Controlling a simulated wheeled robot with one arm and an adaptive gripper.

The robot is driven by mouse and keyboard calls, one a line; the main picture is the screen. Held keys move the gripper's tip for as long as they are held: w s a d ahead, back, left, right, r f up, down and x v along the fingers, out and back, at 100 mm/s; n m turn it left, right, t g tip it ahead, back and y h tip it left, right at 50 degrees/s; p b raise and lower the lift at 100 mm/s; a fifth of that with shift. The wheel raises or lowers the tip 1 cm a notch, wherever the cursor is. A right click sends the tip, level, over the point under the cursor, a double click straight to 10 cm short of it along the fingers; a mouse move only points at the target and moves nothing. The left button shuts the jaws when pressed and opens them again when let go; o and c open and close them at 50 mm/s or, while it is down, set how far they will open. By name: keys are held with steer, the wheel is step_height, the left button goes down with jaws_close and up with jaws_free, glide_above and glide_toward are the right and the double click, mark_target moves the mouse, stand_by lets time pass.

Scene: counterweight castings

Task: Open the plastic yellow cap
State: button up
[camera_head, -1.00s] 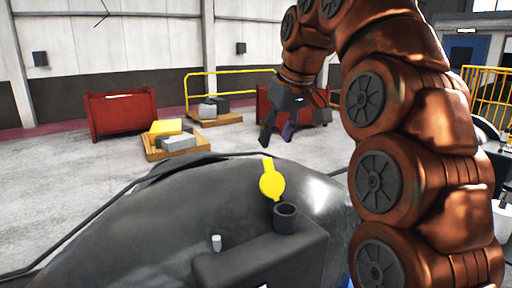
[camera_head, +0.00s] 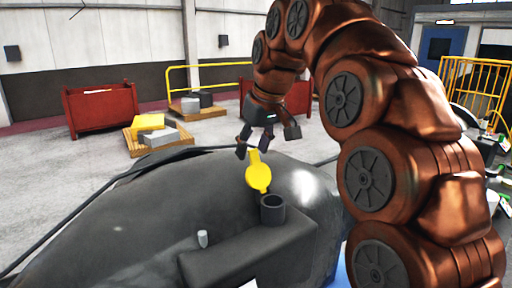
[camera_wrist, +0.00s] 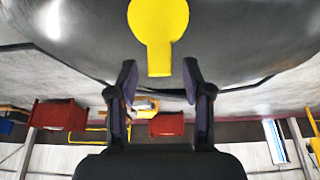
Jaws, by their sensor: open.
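The yellow cap (camera_head: 258,174) is a flat round disc with a tab. It stands tilted up behind a dark, open cylindrical neck (camera_head: 272,210) on the big dark casting (camera_head: 120,220), so the neck's mouth is uncovered. In the wrist view the cap (camera_wrist: 158,22) is at the top centre, with its tab pointing down between my fingers. My gripper (camera_head: 264,143) is open and empty, just behind and above the cap's tab in the head view. In the wrist view the fingertips (camera_wrist: 160,75) are spread to either side of the tab's end; I cannot tell whether they touch it.
A small light peg (camera_head: 202,239) stands on the casting's block left of the neck. Behind are a red bin (camera_head: 101,110), a pallet with yellow and grey blocks (camera_head: 160,137), and yellow railings (camera_head: 470,85). The floor between is clear.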

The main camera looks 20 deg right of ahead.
steer(key=shift+w+f, duration=0.1)
steer(key=shift+f, duration=0.45)
jaws_close()
stand_by(0.5)
